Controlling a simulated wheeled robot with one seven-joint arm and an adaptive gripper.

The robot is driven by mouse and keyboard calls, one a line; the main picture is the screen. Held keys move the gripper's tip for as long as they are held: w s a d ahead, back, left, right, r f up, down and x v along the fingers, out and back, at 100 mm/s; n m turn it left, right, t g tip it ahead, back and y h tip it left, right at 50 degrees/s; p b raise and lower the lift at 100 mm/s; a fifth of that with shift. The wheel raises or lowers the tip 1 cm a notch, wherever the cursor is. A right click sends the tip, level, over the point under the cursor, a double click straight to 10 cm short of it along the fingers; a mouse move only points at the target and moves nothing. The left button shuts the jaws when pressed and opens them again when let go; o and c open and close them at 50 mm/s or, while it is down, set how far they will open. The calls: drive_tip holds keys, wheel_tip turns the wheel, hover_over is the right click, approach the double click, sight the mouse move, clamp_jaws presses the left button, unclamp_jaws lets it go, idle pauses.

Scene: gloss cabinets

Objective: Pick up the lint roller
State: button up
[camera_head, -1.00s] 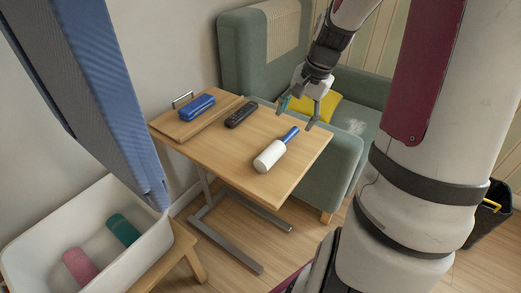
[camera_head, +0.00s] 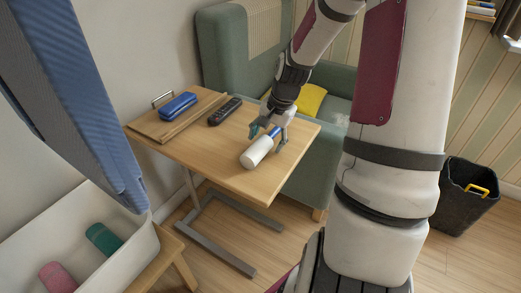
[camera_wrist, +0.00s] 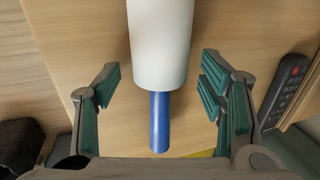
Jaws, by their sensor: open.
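The lint roller (camera_head: 257,152) lies on the small wooden table (camera_head: 200,158). It has a white roll and a blue handle, and it also shows in the wrist view (camera_wrist: 160,45). My gripper (camera_head: 268,143) is over the handle end of the roller. In the wrist view my gripper (camera_wrist: 157,92) is open, with its green-padded fingers on either side of the blue handle (camera_wrist: 160,122). There is a gap on both sides, and neither finger touches the handle.
A black remote (camera_head: 225,111) and a blue case (camera_head: 178,105) on a wooden board (camera_head: 150,125) are on the table. A green armchair (camera_head: 225,50) with a yellow cushion (camera_head: 311,100) stands behind. A white bin (camera_head: 130,262) is at lower left.

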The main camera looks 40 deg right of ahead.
sight(267, 136)
drive_tip(key=shift+w+f, duration=0.1)
drive_tip(key=shift+f, duration=0.2)
drive_tip(key=shift+c, duration=0.6)
drive_tip(key=c, duration=1.2)
drive_tip(key=shift+r, duration=0.15)
drive_tip(key=shift+r+p, duration=0.3)
drive_tip(key=shift+r, duration=0.3)
wheel_tip(267, 136, up, 2)
drive_tip(key=shift+r+p, duration=0.25)
drive_tip(key=shift+p, duration=0.2)
drive_tip(key=s+r+p, duration=0.1)
drive_tip(key=s+p, duration=0.2)
drive_tip(key=s, duration=1.3)
drive_tip(key=shift+d+p, duration=0.35)
drive_tip(key=shift+d, duration=0.05)
